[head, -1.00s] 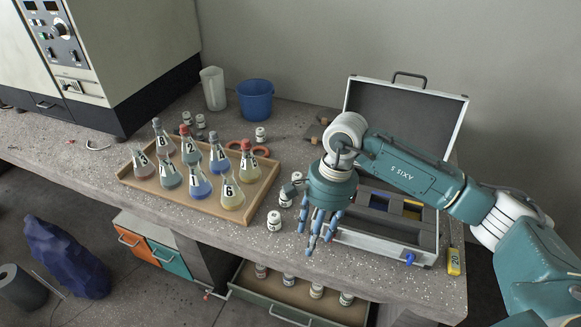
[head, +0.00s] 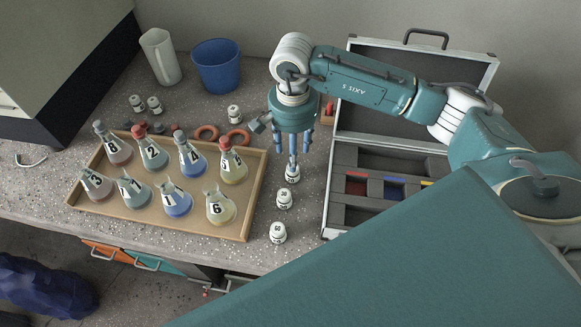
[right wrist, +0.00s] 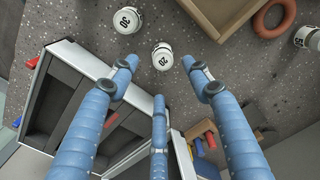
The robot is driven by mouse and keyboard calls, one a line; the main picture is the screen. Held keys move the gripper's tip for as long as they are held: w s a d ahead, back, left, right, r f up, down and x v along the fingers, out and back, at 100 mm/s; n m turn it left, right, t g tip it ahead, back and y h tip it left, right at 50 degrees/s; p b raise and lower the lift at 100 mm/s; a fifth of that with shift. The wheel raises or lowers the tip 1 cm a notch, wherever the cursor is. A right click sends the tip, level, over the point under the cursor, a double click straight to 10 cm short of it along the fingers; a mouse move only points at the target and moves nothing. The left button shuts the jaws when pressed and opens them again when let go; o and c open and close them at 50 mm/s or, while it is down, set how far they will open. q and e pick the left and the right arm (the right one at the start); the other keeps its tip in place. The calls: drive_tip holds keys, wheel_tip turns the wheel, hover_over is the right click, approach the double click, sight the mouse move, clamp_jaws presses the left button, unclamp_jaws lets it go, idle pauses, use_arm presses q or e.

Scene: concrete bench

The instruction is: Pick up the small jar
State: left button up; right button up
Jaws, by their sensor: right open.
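Small white jars with black numbers stand in a row on the bench between the flask tray and the open case. In the head view the farthest jar of the row (head: 292,174) is right below my right gripper (head: 293,158). A middle jar (head: 284,198) and a near jar (head: 278,233) stand in front of it. In the right wrist view a jar marked 20 (right wrist: 162,57) lies just beyond the open blue fingers (right wrist: 160,82), not between them. A jar marked 30 (right wrist: 127,20) is farther up. My right gripper is open and empty. My left gripper is not seen.
A wooden tray (head: 247,224) with numbered flasks is left of the jars. An open case (head: 336,195) is close on the right. Red rings (head: 207,133), another jar (head: 234,114), a blue bucket (head: 217,68) and a white pitcher (head: 160,58) stand behind.

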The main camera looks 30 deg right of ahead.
drive_tip(key=shift+f, duration=0.9)
drive_tip(key=f+p, duration=0.1)
drive_tip(key=f, duration=0.3)
drive_tip(key=shift+w+d+f+p, duration=0.1)
drive_tip(key=shift+w+f+p, duration=0.1)
drive_tip(key=shift+p, duration=0.2)
drive_tip(key=shift+f, duration=0.5)
drive_tip(key=shift+w, duration=0.1)
drive_tip(key=shift+c, duration=1.3)
drive_tip(key=c, duration=0.9)
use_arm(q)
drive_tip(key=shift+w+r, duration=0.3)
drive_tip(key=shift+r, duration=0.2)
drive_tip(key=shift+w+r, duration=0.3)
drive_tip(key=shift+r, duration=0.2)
use_arm(e)
clamp_jaws()
